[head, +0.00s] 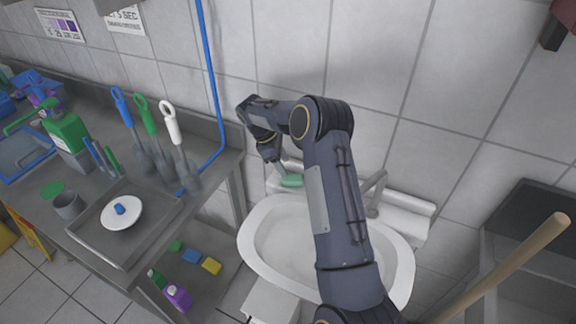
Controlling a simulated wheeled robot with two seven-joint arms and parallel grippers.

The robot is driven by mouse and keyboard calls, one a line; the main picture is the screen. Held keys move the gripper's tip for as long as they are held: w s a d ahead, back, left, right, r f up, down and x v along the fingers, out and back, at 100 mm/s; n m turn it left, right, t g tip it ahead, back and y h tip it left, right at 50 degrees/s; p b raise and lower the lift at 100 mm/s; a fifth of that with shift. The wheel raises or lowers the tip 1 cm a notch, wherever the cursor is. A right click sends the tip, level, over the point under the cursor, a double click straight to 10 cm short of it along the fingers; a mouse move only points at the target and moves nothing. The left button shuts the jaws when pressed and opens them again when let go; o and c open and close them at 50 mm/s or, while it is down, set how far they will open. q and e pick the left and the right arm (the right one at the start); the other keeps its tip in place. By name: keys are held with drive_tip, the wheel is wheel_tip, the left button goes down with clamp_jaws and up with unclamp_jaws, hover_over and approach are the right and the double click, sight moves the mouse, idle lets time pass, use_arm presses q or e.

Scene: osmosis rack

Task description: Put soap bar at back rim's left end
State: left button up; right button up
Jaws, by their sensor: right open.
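The green soap bar (291,181) lies at the left end of the back rim of the white sink (256,240). My right gripper (275,170) is open and close beside the soap, at its upper left. The view does not show clearly whether a finger touches the soap. My right arm crosses in front of the sink and hides part of the basin and the middle of the back rim. My left gripper is not in view.
A faucet (374,190) stands on the back rim, right of my arm. A steel counter (150,205) at left holds brushes, bottles and a tray. A wooden handle (510,265) rises at lower right. The tiled wall is close behind the sink.

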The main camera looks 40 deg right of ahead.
drive_tip(key=s+a+r+m+t+y+p, duration=0.1)
drive_tip(key=s+a+r, duration=0.2)
drive_tip(key=r, duration=0.5)
drive_tip(key=s+a+r+m+t+y+p, duration=0.1)
drive_tip(key=s+a+r+m, duration=0.1)
drive_tip(key=r, duration=0.6)
drive_tip(key=s+a+r+m+t+y, duration=0.25)
drive_tip(key=s+a+r, duration=0.35)
drive_tip(key=s, duration=0.4)
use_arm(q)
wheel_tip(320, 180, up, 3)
use_arm(e)
drive_tip(key=s+a+f+m+t+y, duration=0.1)
drive_tip(key=s+a+m+t, duration=0.1)
drive_tip(key=s+a, duration=0.3)
drive_tip(key=s+a+f+m+t+y, duration=0.2)
drive_tip(key=s+a+m, duration=0.2)
drive_tip(key=s, duration=0.7)
drive_tip(key=shift+s+a, duration=0.4)
drive_tip(key=shift+a, duration=0.4)
